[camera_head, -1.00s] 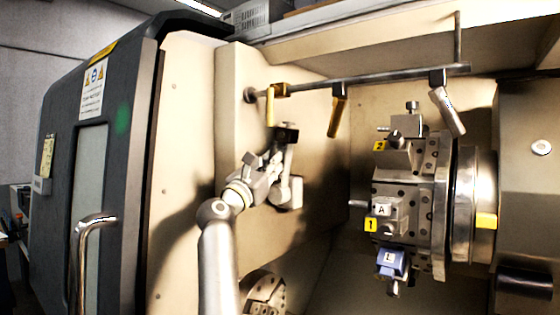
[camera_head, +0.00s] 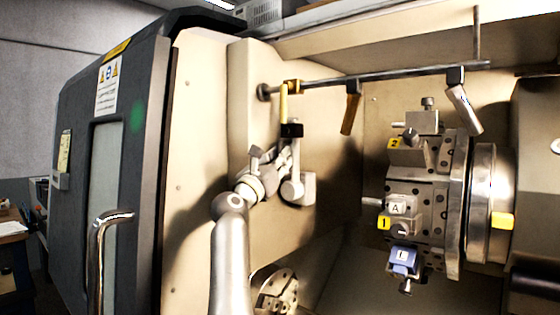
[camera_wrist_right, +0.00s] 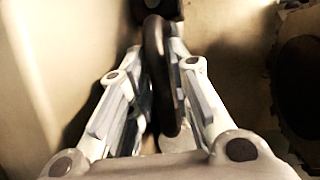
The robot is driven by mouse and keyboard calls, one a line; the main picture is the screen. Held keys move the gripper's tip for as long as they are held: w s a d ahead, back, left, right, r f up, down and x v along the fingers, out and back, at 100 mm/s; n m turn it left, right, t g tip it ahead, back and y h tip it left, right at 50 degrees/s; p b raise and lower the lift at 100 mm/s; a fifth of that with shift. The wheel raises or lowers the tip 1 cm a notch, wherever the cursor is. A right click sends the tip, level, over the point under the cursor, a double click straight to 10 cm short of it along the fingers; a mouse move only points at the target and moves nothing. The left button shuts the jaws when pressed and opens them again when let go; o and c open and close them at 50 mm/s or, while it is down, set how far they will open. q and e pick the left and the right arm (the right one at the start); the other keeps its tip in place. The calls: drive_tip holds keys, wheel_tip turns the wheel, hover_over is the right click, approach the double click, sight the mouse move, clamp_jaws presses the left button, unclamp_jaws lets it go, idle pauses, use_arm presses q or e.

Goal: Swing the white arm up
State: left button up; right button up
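The white arm (camera_head: 464,108) hangs from a dark block near the right end of the horizontal rod (camera_head: 380,77) in the head view. It slants down and to the right. My right gripper (camera_head: 291,136) is well to its left, below the yellow arm (camera_head: 284,103) at the rod's left end. In the right wrist view, the fingers (camera_wrist_right: 165,75) stand on either side of a dark curved piece; whether they touch it or are shut on it is unclear. The white arm is not recognisable in that view. My left gripper is not in view.
A brown arm (camera_head: 351,112) hangs between the yellow and white arms. The tool turret (camera_head: 432,195) with numbered holders stands below the white arm. A chuck (camera_head: 276,291) is at the bottom. The dark machine door (camera_head: 85,170) is at the left.

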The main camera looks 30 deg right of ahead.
drive_tip(key=shift+o, duration=1)
